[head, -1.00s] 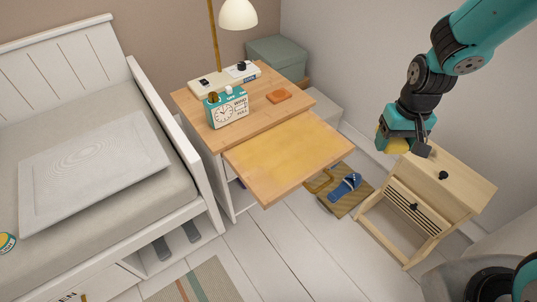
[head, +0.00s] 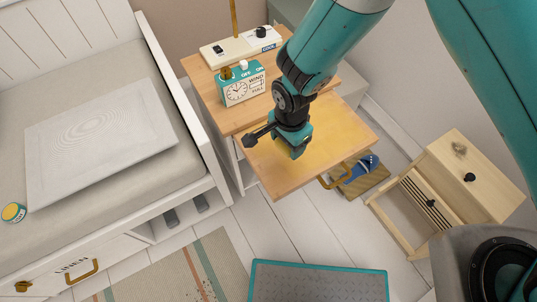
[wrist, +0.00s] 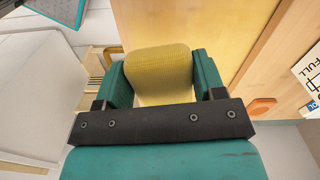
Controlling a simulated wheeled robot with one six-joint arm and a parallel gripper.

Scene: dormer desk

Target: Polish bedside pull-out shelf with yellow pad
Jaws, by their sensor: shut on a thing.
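The pull-out shelf (head: 345,125) extends from the bedside cabinet (head: 200,75), with a yellowish panel inside a wooden border. It also shows beyond the pad in the wrist view (wrist: 205,22). My gripper (head: 296,151) is over the middle of the shelf, pointing down. In the wrist view its two teal fingers are shut on the yellow pad (wrist: 158,62), one on each side. The pad is hidden behind the gripper in the head view. I cannot tell whether the pad touches the shelf.
A teal clock box (head: 243,84) and a switch strip (head: 240,46) stand on the cabinet top behind the shelf. An orange block (wrist: 262,106) lies there too. The bed (head: 190,195) is at left, a wooden stand (head: 470,180) at right. Blue slipper (head: 360,167) below.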

